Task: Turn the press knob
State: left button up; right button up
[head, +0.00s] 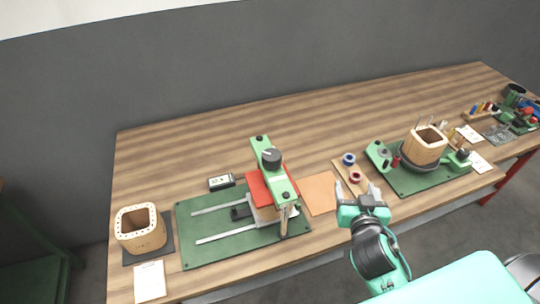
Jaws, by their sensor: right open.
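The press knob (271,156) is a dark round knob with a light mark, on top of the green crossbar of the press (277,178). The press stands on a green base plate (200,228) with two pale rails. Below the crossbar is a red block (257,188) over a whitish part. My right gripper (356,190) is open and empty, to the right of the press and apart from the knob, near the table's front edge. My left gripper is not in view.
A wooden coil form (139,228) stands at the left on a dark mat. The back of the wooden table (200,146) is clear.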

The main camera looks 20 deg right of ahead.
jog(key=w+a+r+n+t+y, duration=0.3)
jog(key=w+r+n+t+y, duration=0.1)
jog(key=r+t+y, duration=0.4)
jog(key=n+g+y, duration=0.8)
send_near(270, 156)
jog(key=x, duration=0.3)
jog(key=p+x, duration=0.1)
jog(key=x, duration=0.3)
jog(key=f+p+x, duration=0.1)
jog(key=x, duration=0.2)
jog(key=shift+w+d, duration=0.1)
jog(key=shift+w, duration=0.35)
jog(key=shift+c, duration=0.2)
jog(key=c, duration=0.9)
